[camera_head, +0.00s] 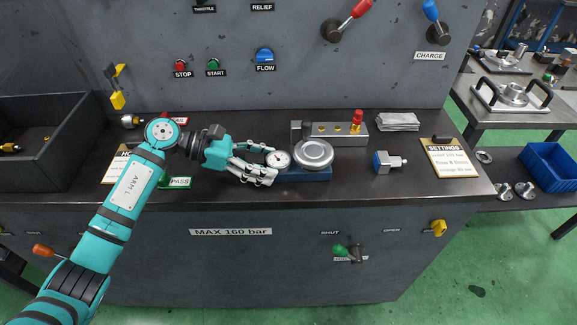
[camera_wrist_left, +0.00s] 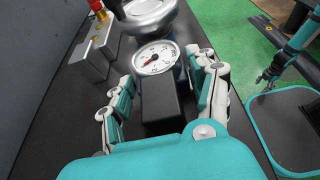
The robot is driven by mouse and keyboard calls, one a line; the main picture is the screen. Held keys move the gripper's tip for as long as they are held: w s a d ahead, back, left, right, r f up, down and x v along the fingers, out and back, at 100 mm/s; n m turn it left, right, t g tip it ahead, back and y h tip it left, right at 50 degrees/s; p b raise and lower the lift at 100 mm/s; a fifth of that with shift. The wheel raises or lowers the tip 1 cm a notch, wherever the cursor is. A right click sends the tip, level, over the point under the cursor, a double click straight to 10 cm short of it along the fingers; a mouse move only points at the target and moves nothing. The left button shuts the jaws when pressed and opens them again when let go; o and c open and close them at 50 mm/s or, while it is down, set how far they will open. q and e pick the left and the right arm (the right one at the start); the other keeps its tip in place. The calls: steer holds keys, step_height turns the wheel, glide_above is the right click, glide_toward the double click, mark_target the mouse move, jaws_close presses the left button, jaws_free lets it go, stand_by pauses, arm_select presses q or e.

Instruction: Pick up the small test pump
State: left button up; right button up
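A blue-based unit with a round silver top (camera_head: 313,154) and a white dial gauge (camera_head: 278,159) stands on the dark bench; I take it to be the small test pump. In the left wrist view its gauge (camera_wrist_left: 155,57) lies just beyond my fingers, with the silver top (camera_wrist_left: 150,14) behind. My left gripper (camera_head: 268,172) is at its left side, fingers spread apart. Whether they touch it I cannot tell. A black block (camera_wrist_left: 160,105) lies between the fingers in the wrist view; whose part it is is unclear. My right gripper (camera_wrist_left: 268,75) shows small at the wrist view's right.
A grey manifold block (camera_head: 335,134) with a red-topped fitting (camera_head: 357,117) stands close behind the unit. A small blue-and-grey part (camera_head: 388,162) and a settings board (camera_head: 448,158) lie to the right.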

arm_select(q)
steer(key=shift+d, duration=0.1)
steer(key=c, duration=0.9)
steer(key=shift+r, duration=0.1)
steer(key=shift+c, duration=0.2)
steer(key=shift+r, duration=0.45)
step_height(320, 180, up, 3)
steer(key=shift+s+f+p, duration=0.1)
steer(key=shift+s+p, duration=0.05)
steer(key=shift+p, duration=0.45)
steer(key=s+d+r+p, duration=0.1)
steer(key=s+p, duration=0.1)
steer(key=s, duration=1.3)
steer(key=shift+s+r+p, duration=0.15)
steer(key=shift+s+p, duration=0.15)
steer(key=shift+s, duration=0.05)
arm_select(e)
steer(key=r, duration=0.3)
steer(key=shift+w+a+r, duration=0.2)
steer(key=shift+w+r, duration=0.05)
steer(key=shift+r, duration=0.15)
